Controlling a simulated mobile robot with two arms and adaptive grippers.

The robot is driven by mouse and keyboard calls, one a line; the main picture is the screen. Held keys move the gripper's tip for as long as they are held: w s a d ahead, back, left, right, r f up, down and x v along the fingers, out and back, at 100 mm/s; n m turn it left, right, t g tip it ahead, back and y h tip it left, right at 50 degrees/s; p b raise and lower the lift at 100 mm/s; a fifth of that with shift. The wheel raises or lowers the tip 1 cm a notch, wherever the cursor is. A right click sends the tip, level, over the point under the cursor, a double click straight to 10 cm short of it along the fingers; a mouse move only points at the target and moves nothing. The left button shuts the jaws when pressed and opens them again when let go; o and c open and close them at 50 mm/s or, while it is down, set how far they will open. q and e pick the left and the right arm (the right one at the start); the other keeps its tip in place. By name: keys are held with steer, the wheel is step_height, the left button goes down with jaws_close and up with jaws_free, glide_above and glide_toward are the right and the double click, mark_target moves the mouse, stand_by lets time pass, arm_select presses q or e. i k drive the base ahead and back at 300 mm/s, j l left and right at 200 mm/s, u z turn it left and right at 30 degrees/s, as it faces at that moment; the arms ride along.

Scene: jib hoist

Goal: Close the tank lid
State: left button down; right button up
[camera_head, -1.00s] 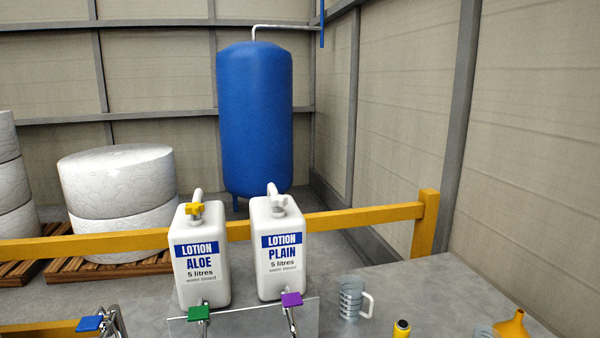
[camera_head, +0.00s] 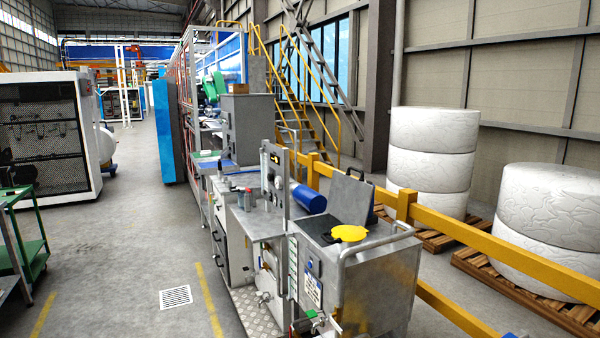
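The tank (camera_head: 375,285) is a grey metal box at the lower middle right of the head view, with a bent tube handle at its near right corner. Its lid (camera_head: 350,198) is a dark grey plate with a black handle, standing raised at the back of the tank top. The top opening (camera_head: 318,229) beside it looks dark. Neither of my grippers shows.
A yellow rail (camera_head: 450,238) runs behind the tank, with white wrapped rolls (camera_head: 430,160) on pallets beyond it. More machinery (camera_head: 245,130) stands further back.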

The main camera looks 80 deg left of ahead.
mark_target(350, 198)
steer(key=u, duration=2.45)
